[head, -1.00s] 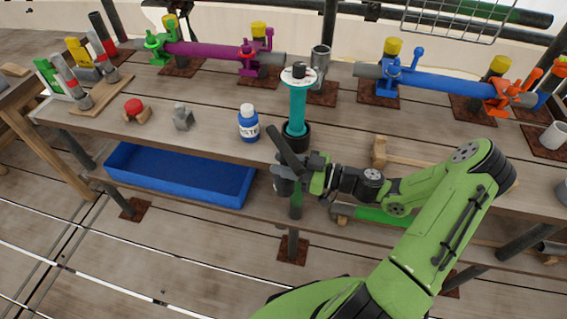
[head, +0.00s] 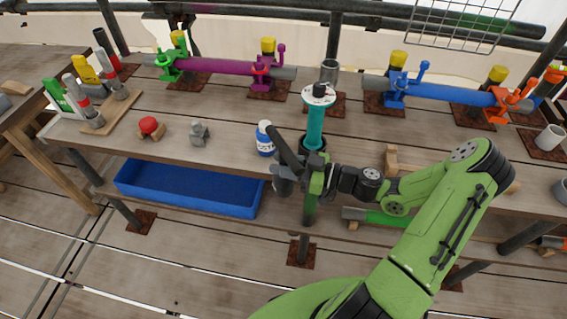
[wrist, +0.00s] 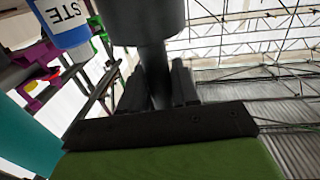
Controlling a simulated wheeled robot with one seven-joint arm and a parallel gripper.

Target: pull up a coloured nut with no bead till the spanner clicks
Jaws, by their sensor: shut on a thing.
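My gripper (head: 302,180) is shut on a dark tool, apparently the spanner (head: 287,150), in front of the bench edge. In the wrist view the tool's shaft (wrist: 154,75) stands between the two fingers, below a thick round grey part (wrist: 145,20). On the bench, a purple tube carries a green clamp (head: 168,68) and a purple clamp (head: 266,70). A blue tube carries a blue clamp (head: 397,85) and an orange clamp (head: 512,102). My gripper is well short of all of them. Their nuts and any beads are too small to tell.
A teal column (head: 315,122) and a white-blue bottle (head: 265,140) stand close behind my gripper. A red-topped block (head: 150,127), a grey fitting (head: 200,133) and wooden blocks (head: 392,158) sit on the bench. A blue tray (head: 185,190) is on the lower shelf.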

